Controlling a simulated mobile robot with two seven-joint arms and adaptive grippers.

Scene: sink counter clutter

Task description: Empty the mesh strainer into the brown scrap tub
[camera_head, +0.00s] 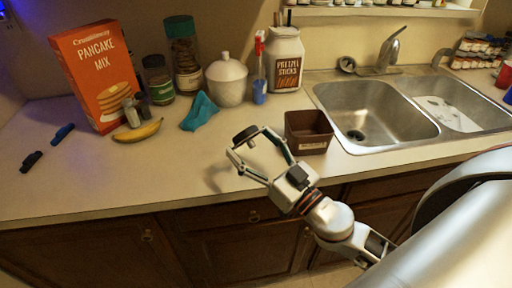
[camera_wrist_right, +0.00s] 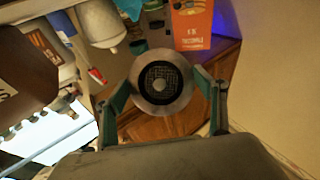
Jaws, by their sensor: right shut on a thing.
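The mesh strainer (camera_wrist_right: 162,82) shows in the wrist view as a round metal rim around a dark mesh with a pale round spot at its centre. My right gripper (camera_wrist_right: 163,85) is shut on it, with one finger on each side. In the head view the strainer (camera_head: 245,134) is a small dark shape between the fingertips of my right gripper (camera_head: 249,141), over the counter's front part. Its contents cannot be made out. The brown scrap tub (camera_head: 309,133) stands upright and open on the counter, just right of the gripper and apart from it. My left gripper is out of view.
A double sink (camera_head: 375,112) lies right of the tub. Behind are a pretzel jar (camera_head: 285,62), a brush (camera_head: 259,75), a white lidded pot (camera_head: 227,82) and a teal cloth (camera_head: 199,112). The left front counter is mostly clear.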

